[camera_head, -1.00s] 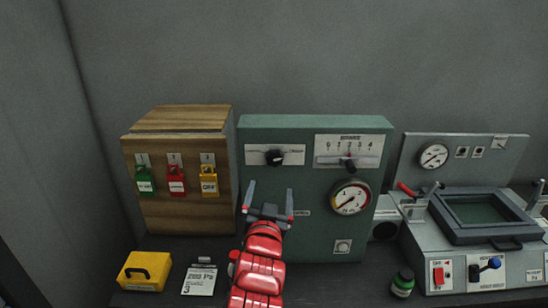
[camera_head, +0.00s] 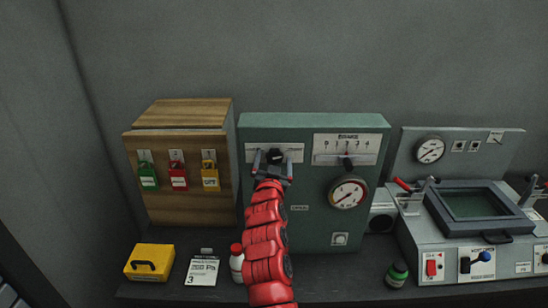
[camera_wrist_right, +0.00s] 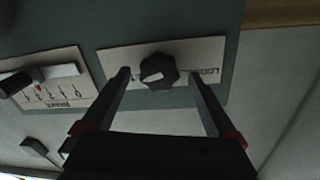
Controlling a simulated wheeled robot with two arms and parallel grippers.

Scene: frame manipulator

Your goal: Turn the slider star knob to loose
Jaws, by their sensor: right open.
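The black star knob (camera_head: 276,155) sits on a pale label plate at the upper left of the green panel (camera_head: 310,210). In the right wrist view the knob (camera_wrist_right: 158,72) shows with a white mark on its face and the plate partly reads "LOO". My right gripper (camera_head: 271,160) is open in front of the knob. In the right wrist view its fingers (camera_wrist_right: 158,75) appear on either side of the knob, with gaps; I cannot tell how far in front they are. The slider scale (camera_head: 347,150) is to the right of the knob. My left gripper is not in view.
A round gauge (camera_head: 348,192) is below the slider. A yellow box (camera_head: 150,262), a card (camera_head: 203,271) and a red-capped bottle (camera_head: 237,262) are in front. A grey machine (camera_head: 420,240) stands right.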

